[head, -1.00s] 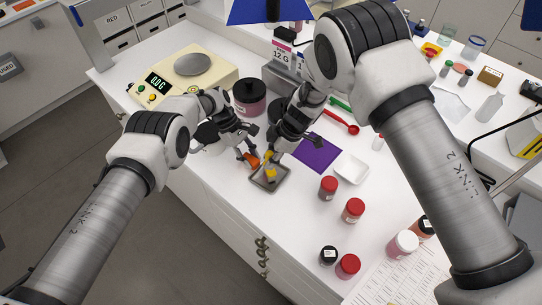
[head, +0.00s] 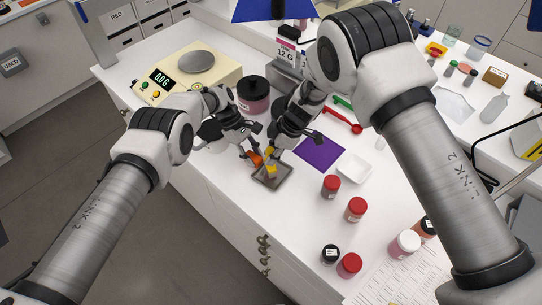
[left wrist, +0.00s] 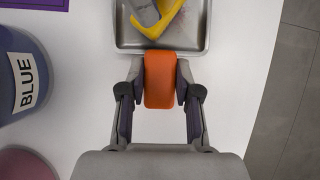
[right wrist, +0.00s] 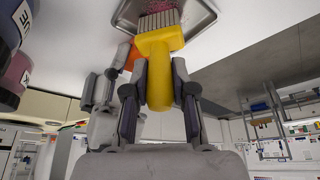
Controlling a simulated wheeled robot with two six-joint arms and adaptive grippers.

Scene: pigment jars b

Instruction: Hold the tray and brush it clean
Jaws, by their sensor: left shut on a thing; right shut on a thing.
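A small grey metal tray (head: 268,184) is at the front edge of the white table in the head view. My left gripper (left wrist: 160,85) is shut on the orange grip (left wrist: 160,75) at the tray's side; the tray's rim (left wrist: 200,45) shows above it in the left wrist view. My right gripper (right wrist: 158,95) is shut on the yellow handle of a brush (right wrist: 160,45). The brush's pale bristles point into the tray, at pinkish-red powder (right wrist: 162,5) in the right wrist view. Whether the bristle tips touch the tray is unclear.
A purple mat (head: 319,152) and a white dish (head: 355,168) lie right of the tray. A large dark-lidded jar (head: 252,95) and a scale (head: 190,75) are behind. A red spoon (head: 345,122) lies beyond the mat.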

